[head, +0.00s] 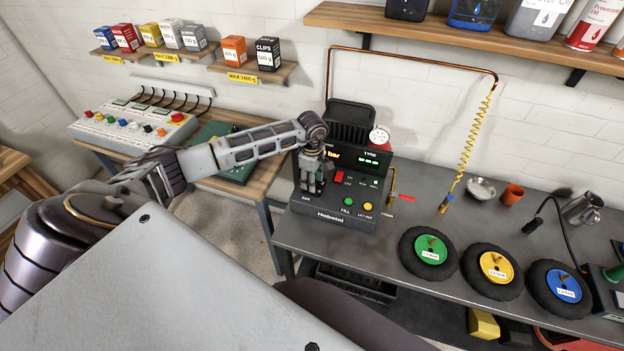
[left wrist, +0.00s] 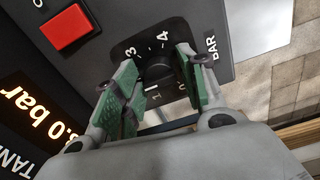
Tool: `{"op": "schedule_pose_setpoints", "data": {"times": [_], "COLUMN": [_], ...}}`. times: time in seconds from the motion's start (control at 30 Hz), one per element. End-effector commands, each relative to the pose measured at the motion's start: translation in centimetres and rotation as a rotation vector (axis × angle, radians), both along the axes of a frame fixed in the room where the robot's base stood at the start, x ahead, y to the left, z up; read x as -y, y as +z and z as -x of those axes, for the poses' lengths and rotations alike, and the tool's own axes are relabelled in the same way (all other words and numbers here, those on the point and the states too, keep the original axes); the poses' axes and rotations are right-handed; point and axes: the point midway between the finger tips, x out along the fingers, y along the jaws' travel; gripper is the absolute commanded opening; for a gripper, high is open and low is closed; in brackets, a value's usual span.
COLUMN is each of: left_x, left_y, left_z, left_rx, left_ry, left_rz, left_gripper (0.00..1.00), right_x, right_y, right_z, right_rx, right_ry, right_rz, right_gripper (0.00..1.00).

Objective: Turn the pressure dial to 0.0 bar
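The pressure dial (left wrist: 158,72) is a black round knob on the compressor's dark panel, with a white scale around it on which 3, 4 and 0 are readable. In the left wrist view my left gripper (left wrist: 160,78) has its green-padded fingers on either side of the dial, with small gaps visible, so it looks open around it. The orange tank display (left wrist: 40,115) reads ".0 bar", its first digit partly cut off, perhaps a 3. In the head view my left gripper (head: 311,188) points down at the compressor (head: 335,212) and hides the dial. My right gripper is out of view.
A red switch (left wrist: 70,28) sits beside the dial; green and yellow buttons (head: 367,206) are on the panel's front. A round gauge (head: 379,136) stands at the compressor's back. Several wheels, such as the green-hubbed one (head: 430,250), lie to the right on the grey bench (head: 400,204).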

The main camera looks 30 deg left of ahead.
Motion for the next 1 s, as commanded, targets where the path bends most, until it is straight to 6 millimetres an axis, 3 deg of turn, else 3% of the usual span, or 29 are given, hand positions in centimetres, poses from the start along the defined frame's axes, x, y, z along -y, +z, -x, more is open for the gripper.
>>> {"op": "schedule_pose_setpoints", "data": {"times": [0.03,0.23,0.67,1.0], "left_x": [0.0,0.0,0.0,0.0], "left_y": [0.0,0.0,0.0,-0.1], "left_z": [0.0,0.0,0.0,-0.1], "left_rx": [0.0,0.0,0.001,0.002], "left_ry": [0.0,0.0,0.051,0.222], "left_rz": [0.0,0.0,0.001,0.001], "left_gripper": [0.31,0.06,0.06,0.06], "right_x": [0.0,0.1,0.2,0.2], "right_y": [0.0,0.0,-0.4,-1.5], "right_z": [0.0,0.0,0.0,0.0], "right_rx": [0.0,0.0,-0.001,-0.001], "right_ry": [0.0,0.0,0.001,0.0], "right_rz": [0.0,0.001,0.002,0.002], "right_gripper": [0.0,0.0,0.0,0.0]}}
